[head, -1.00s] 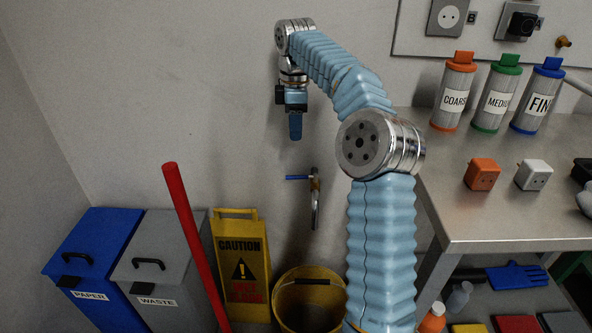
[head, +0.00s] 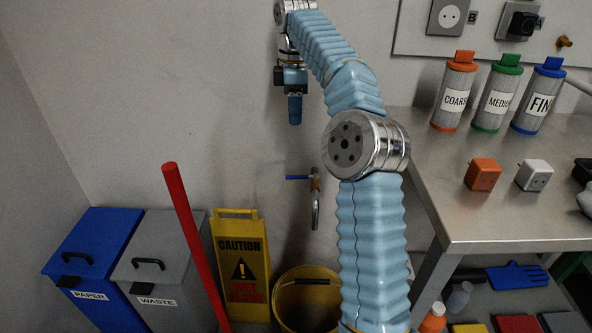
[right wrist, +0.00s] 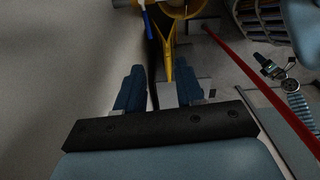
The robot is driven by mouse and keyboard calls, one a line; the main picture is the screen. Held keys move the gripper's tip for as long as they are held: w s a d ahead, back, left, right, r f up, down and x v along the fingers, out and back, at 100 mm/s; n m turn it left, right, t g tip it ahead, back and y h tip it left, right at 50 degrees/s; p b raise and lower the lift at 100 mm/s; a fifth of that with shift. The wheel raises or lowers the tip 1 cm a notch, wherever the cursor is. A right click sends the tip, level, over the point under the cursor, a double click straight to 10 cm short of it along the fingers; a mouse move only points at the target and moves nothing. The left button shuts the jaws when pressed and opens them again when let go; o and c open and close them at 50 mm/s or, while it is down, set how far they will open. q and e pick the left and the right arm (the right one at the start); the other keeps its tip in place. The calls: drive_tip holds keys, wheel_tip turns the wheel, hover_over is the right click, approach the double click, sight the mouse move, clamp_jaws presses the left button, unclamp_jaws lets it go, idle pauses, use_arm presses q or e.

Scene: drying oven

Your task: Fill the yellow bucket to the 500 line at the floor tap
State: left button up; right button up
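The yellow bucket (head: 283,305) stands on the floor below the wall tap (head: 316,205), partly hidden by my right arm. Its dark handle lies across the top; the water level and the 500 line cannot be made out. The tap has a blue lever (head: 297,178) pointing left. My right gripper (head: 295,110) hangs fingers-down above the lever, apart from it. In the right wrist view its two fingers (right wrist: 159,88) are spread with nothing between them; the bucket (right wrist: 185,8) and lever (right wrist: 148,25) show beyond. My left gripper (right wrist: 268,68) shows small there, its opening unclear.
A yellow caution sign (head: 240,265) stands left of the bucket. A red pole (head: 195,245) leans beside the grey waste bin (head: 160,260) and blue paper bin (head: 95,260). A metal bench (head: 450,205) with labelled canisters is at right. The wall above the bins is clear.

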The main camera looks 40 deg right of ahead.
drive_tip(key=s+a+r, duration=0.8)
drive_tip(key=s+r, duration=0.1)
drive_tip(key=s, duration=0.1)
drive_tip(key=shift+s+a, duration=0.2)
drive_tip(key=shift+a, duration=0.1)
